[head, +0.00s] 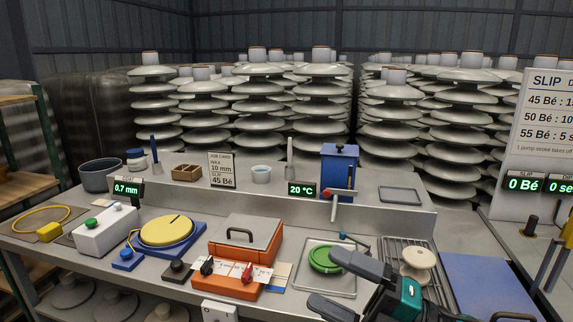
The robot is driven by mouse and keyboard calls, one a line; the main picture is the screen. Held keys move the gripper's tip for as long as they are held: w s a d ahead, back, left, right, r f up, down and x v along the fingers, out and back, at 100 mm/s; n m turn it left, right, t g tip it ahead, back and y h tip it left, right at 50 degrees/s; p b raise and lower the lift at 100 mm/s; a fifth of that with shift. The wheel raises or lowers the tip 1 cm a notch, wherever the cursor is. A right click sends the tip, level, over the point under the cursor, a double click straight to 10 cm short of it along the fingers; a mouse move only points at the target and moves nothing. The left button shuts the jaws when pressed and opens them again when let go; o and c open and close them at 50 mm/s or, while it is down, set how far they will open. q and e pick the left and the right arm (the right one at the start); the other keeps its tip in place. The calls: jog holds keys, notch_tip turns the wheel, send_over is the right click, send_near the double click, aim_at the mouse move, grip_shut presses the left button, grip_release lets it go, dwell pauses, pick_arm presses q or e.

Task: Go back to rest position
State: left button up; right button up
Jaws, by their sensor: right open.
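My right gripper (323,279) comes in from the lower right. Its two dark fingers are spread apart with nothing between them. The upper fingertip overlaps the edge of a green disc (321,258) in the picture; I cannot tell whether they touch. The disc lies in a shallow metal tray (312,286) on the workbench. My left gripper is not in view.
A wire rack (405,245) with a cream insulator piece (416,260) stands right of the gripper, beside a blue mat (485,285). An orange heater box (243,245), yellow turntable (166,230) and blue tank (338,170) also occupy the bench. Insulator stacks (397,110) stand behind.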

jog(key=d+f+m+t+h+p, duration=0.1)
jog(key=d+f+m+t+h, duration=0.2)
jog(key=m, duration=0.4)
jog(key=s+d+f+m+t+h+p, duration=0.1)
jog(key=d+f+m+t+h, duration=0.15)
jog(key=f+m+h, duration=0.45)
jog(key=d+f+m+t+h+p, duration=0.1)
jog(key=d+f+m+t+h, duration=0.15)
jog(key=m, duration=0.55)
jog(key=s+d+f+m+g+h, duration=0.2)
jog(key=s+f+m+g+h, duration=0.3)
jog(key=s+f, duration=0.6)
notch_tip(320, 180, down, 3)
jog(key=shift+s+d+r+m+p, duration=0.2)
jog(key=shift+s+m+p, duration=0.15)
jog(key=shift+m, duration=0.85)
